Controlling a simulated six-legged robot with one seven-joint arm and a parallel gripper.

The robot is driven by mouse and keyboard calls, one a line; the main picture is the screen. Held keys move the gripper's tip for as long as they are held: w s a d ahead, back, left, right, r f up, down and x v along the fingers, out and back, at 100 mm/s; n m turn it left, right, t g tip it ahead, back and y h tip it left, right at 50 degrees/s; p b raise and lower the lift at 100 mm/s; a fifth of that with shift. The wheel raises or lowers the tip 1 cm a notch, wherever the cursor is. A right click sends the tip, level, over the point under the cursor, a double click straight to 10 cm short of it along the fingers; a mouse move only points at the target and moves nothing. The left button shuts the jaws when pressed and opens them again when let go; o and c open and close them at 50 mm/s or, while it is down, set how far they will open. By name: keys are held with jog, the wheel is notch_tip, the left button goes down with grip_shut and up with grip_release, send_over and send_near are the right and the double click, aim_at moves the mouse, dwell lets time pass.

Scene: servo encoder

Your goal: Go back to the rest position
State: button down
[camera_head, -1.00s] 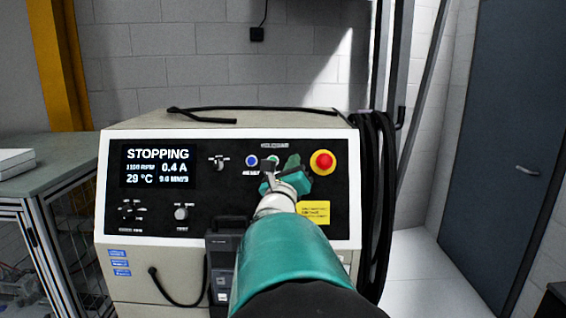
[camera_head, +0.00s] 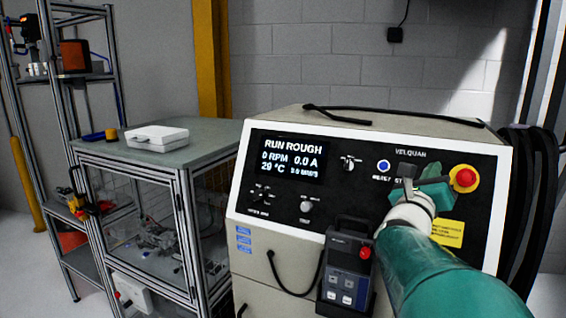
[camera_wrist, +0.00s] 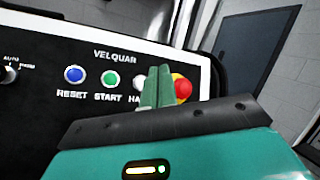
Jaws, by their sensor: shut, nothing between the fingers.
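My gripper (camera_head: 432,174) is shut and empty, in front of the right part of the black control panel (camera_head: 335,212). In the wrist view, its closed green fingers (camera_wrist: 157,86) overlap a pale button and the left edge of the red emergency stop (camera_wrist: 183,88). The blue RESET button (camera_wrist: 75,75) and green START button (camera_wrist: 110,79) are clear of the fingers there. Whether the fingertips touch the panel cannot be told. In the head view, the display (camera_head: 292,160) reads RUN ROUGH, 0 RPM, 0.0 A and 29 °C. My arm hides the lower right of the panel.
A handheld pendant (camera_head: 346,268) with a red button hangs at the cabinet front. A framed bench with a white case (camera_head: 157,136) stands left, beside a shelf rack (camera_head: 85,75). Black cables (camera_head: 530,205) hang right of the cabinet. A blue door (camera_wrist: 262,50) is behind.

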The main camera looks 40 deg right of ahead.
dwell(0.4)
jog(key=w+a+f+n+t+y, duration=0.45)
jog(key=w+a+n+y, duration=0.3)
jog(key=a+n, duration=0.45)
jog(key=w+a+f+n+t+y, duration=0.4)
jog(key=w+a+f+n+y, duration=0.15)
jog(key=w+a+n, duration=0.45)
jog(key=s+a+f+n+g+y, duration=0.2)
jog(key=s+a+f+n, duration=0.2)
jog(key=a+n, duration=0.4)
jog(key=s+a+f+n+g+y, duration=0.3)
jog(key=s+a+f+n, duration=0.1)
jog(key=a+n, duration=0.4)
jog(key=s+a+f+n+g+y, duration=0.2)
jog(key=s+a+f+n+y, duration=0.1)
jog(key=a+n, duration=0.4)
notch_tip(320, 180, down, 2)
jog(key=shift+s+a+f+n+g, duration=0.1)
jog(key=shift+s+a+n+g, duration=0.35)
jog(key=shift+s, duration=0.25)
